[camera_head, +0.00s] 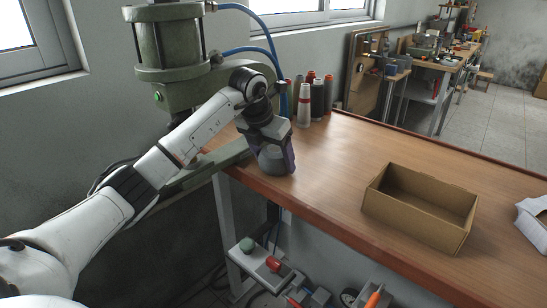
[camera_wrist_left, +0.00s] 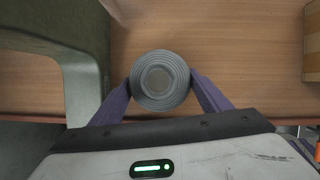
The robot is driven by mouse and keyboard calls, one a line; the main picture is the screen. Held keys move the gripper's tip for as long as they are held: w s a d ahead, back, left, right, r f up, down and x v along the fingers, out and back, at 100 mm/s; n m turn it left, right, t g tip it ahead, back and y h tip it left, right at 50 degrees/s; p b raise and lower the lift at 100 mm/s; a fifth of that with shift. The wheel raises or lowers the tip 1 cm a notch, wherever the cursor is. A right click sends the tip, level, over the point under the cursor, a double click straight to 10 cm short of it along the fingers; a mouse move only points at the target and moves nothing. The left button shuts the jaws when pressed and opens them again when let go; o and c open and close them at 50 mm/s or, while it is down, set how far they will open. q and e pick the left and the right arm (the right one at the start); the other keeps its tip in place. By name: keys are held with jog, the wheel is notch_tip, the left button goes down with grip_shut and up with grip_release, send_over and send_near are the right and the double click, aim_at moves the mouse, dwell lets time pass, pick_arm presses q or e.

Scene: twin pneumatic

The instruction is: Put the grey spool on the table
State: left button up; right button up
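The grey spool (camera_head: 272,158) is at the near left corner of the wooden table (camera_head: 335,165). In the left wrist view the spool (camera_wrist_left: 160,80) shows from above as ringed grey circles. My left gripper (camera_head: 275,150) points down over it, with a purple finger against each side. In the left wrist view the fingers of my left gripper (camera_wrist_left: 160,84) meet the spool's left and right edges. Whether the spool's base touches the tabletop is hard to tell.
An open cardboard box (camera_head: 420,208) stands on the table to the right. Several upright spools, one white and red (camera_head: 304,104), stand at the back left. A green press (camera_head: 170,50) is beside the table's left end. The tabletop between spool and box is clear.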

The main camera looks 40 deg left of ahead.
pick_arm(q)
jog(key=o, duration=0.3)
jog(key=v, duration=1.2)
jog(key=shift+r, duration=0.2)
